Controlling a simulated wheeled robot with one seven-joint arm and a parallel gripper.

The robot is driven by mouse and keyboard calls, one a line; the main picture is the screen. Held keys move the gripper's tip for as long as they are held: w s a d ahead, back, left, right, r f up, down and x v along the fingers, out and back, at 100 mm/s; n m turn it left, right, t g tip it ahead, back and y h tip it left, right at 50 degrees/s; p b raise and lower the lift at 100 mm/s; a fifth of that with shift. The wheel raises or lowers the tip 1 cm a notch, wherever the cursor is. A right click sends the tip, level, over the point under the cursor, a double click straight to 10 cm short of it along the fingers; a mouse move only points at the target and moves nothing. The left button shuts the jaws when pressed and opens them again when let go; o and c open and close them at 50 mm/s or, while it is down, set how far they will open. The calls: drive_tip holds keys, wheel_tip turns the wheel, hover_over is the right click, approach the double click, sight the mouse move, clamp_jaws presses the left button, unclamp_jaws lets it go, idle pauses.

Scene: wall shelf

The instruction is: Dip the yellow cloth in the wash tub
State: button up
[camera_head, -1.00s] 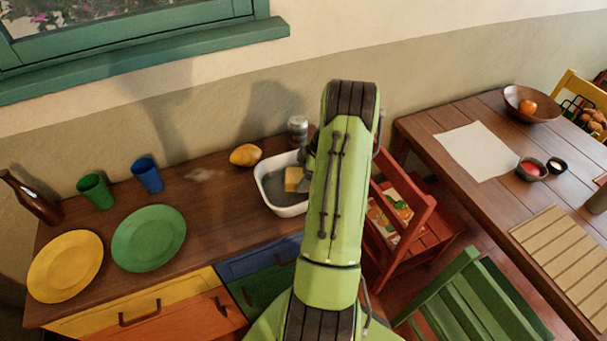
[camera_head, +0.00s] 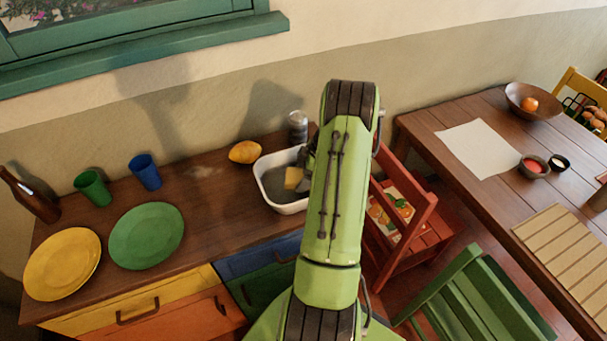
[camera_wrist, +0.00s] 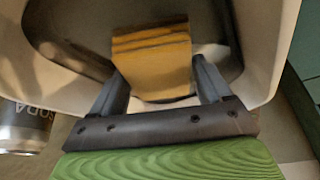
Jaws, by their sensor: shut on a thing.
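The yellow cloth (camera_wrist: 152,62) is a folded, layered piece between my gripper's two fingers (camera_wrist: 160,82) in the wrist view. My gripper is shut on it. The cloth (camera_head: 293,178) also shows in the head view, over the inside of the white wash tub (camera_head: 291,208). The tub (camera_wrist: 268,40) has a pale rim and grey water or a dark bottom inside. The cloth's far end appears at or just above that grey surface; I cannot tell whether it touches. My arm hides the tub's right side in the head view.
A soda can (camera_wrist: 24,126) stands close beside the tub. A yellow fruit (camera_head: 245,152) lies to the tub's left on the counter. Blue (camera_head: 146,173) and green (camera_head: 93,188) cups and two plates (camera_head: 147,236) are further left. A red chair (camera_head: 425,228) stands right of the counter.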

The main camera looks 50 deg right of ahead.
drive_tip(key=shift+f+b, duration=0.6)
drive_tip(key=shift+f, duration=0.05)
drive_tip(key=shift+s+a+f+b, duration=0.15)
drive_tip(key=shift+f+b, duration=0.05)
drive_tip(key=shift+b, duration=0.1)
idle(1.5)
wheel_tip(320, 180, up, 13)
drive_tip(key=p, duration=0.7)
drive_tip(key=shift+r, duration=0.15)
idle(1.0)
